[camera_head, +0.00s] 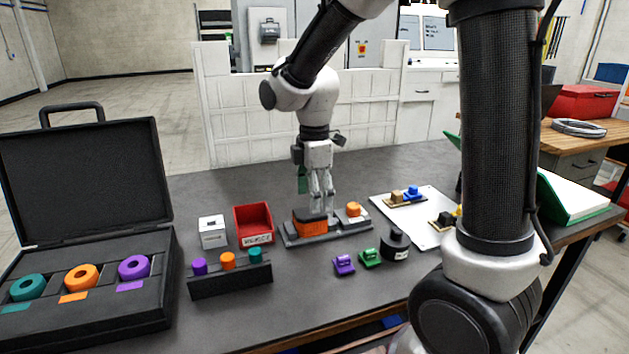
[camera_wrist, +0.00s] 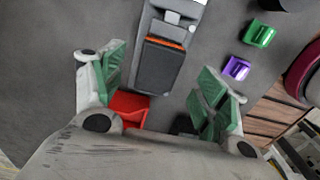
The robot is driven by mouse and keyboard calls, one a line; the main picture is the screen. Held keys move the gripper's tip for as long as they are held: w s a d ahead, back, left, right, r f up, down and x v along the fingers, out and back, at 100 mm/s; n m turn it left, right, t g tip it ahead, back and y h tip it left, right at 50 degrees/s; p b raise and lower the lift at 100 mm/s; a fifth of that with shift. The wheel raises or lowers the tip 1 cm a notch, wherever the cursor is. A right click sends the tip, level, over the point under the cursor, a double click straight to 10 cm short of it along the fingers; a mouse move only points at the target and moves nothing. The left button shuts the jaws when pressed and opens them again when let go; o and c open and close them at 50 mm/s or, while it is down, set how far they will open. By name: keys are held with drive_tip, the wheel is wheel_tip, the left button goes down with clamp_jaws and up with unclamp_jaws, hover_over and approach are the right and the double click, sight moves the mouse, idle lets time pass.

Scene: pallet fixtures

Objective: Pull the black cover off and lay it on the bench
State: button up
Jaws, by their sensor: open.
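The black cover (camera_wrist: 160,65) sits on an orange block (camera_head: 310,227) in a grey fixture (camera_head: 343,232) on the bench. In the wrist view the cover is a dark rounded rectangle with a thin orange strip showing at its far edge. In the wrist view my gripper (camera_wrist: 163,80) has a finger on each side of the cover, with clear gaps. It holds nothing.
A red bin (camera_head: 254,224) and white box (camera_head: 212,232) stand to the left. Bare bench (camera_head: 310,300) shows in front.

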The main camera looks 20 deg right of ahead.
drive_tip(key=shift+f, duration=1.75)
drive_tip(key=shift+c, duration=0.2)
drive_tip(key=c, duration=1.4)
drive_tip(key=shift+o, duration=0.2)
drive_tip(key=shift+r, duration=0.35)
drive_tip(key=shift+r, duration=2.45)
